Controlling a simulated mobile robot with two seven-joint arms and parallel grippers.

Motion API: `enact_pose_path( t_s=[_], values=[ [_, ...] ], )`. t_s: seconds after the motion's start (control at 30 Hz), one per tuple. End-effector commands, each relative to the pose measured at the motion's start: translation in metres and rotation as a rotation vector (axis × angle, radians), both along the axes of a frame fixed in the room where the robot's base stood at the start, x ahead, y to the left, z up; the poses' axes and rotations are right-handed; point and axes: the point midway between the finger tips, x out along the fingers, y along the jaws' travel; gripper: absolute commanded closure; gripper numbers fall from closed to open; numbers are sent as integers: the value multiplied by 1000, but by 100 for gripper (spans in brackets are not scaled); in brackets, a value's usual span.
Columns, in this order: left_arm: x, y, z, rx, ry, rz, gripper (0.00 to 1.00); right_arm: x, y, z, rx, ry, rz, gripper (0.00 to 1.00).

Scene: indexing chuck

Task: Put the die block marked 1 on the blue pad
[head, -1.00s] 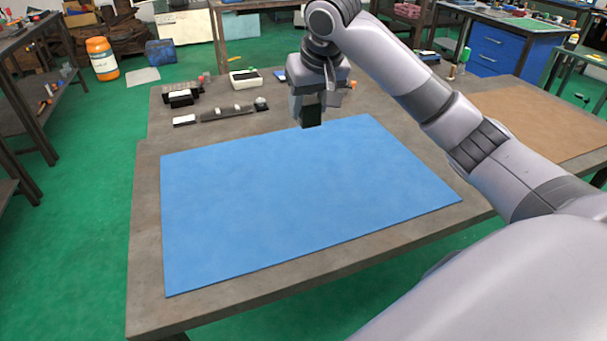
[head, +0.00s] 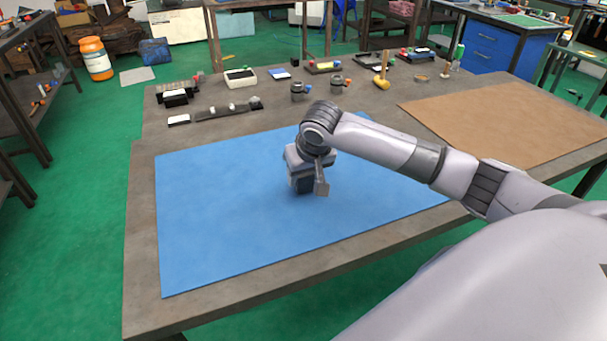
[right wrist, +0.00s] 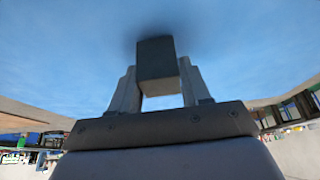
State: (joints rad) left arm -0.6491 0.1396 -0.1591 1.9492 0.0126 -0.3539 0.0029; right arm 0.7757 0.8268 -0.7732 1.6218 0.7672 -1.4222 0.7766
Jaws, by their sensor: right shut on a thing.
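The blue pad (head: 215,225) lies flat on the near part of the table. My right gripper (head: 304,186) is over the middle of the pad, pointing down, its fingers mostly hidden by its own body in the head view. In the right wrist view it is shut on a dark grey die block (right wrist: 156,60). The block's far end is close to the pad, with a dark shadow around it; I cannot tell whether it touches. No number shows on the block. My left gripper is not in view.
Along the table's back stand dark blocks (head: 178,97), a long dark bar (head: 222,110), a white-topped box (head: 240,78), small cylindrical fixtures (head: 298,91) and a yellow mallet (head: 382,80). A brown mat (head: 510,122) lies at the right. The pad around my gripper is clear.

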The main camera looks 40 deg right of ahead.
Motion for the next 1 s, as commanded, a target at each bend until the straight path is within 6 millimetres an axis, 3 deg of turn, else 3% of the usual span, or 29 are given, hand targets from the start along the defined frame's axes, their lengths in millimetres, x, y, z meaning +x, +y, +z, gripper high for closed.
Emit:
enact_pose_path(
  t_s=[0.43,0.47,0.53,0.83,1.0],
  values=[
    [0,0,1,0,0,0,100,1,0,-6,1,-6,0,100],
    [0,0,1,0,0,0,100,0,0,-9,0,-1,0,50],
    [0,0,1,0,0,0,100,0,0,-8,0,-1,0,27],
    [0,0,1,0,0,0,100,0,0,-7,0,-2,0,27],
    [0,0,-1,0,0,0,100,-4,1,4,1,-3,0,27]
  ],
)
